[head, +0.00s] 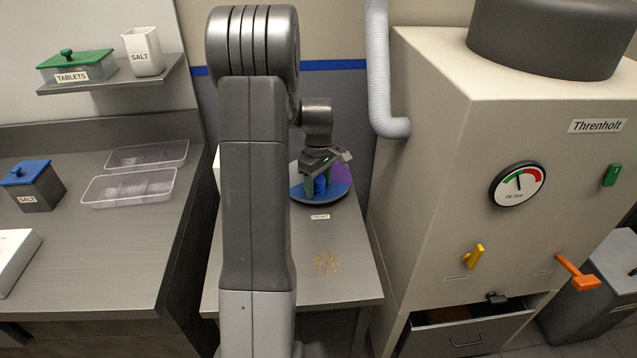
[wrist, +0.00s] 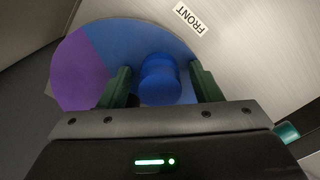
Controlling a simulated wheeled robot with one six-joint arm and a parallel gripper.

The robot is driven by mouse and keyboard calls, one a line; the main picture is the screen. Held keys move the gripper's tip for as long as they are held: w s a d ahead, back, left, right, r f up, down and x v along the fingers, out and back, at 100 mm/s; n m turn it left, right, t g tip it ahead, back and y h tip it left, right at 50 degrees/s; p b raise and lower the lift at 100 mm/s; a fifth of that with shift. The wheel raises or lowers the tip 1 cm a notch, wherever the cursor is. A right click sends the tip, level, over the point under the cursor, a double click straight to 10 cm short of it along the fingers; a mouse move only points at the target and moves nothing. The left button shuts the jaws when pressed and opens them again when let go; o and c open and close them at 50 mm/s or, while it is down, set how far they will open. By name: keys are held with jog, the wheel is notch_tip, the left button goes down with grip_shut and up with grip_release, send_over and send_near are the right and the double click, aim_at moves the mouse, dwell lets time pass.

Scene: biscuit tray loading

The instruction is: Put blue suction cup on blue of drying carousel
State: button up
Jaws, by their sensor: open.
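The drying carousel is a round disc with a purple part (head: 337,173) and a blue part (head: 330,195), on the small table beyond my arm. In the wrist view its blue part (wrist: 110,45) lies under my gripper and its purple part (wrist: 78,72) is at the left. The blue suction cup (wrist: 159,78) stands on the blue part, between my fingers. It also shows in the head view (head: 320,186). My gripper (wrist: 160,85) is open, with one green finger on each side of the cup and gaps showing. The cup's near end is partly hidden by my gripper body.
A FRONT label (head: 320,217) and a patch of crumbs (head: 327,261) lie on the small table. The beige Threnholt machine (head: 440,150) stands close on the right, with an open drawer (head: 465,335). Clear plastic trays (head: 130,188) lie on the left counter.

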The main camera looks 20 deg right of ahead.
aim_at(319, 179)
notch_tip(319, 179, up, 12)
jog(key=shift+r, duration=0.15)
dwell(0.3)
dwell(1.0)
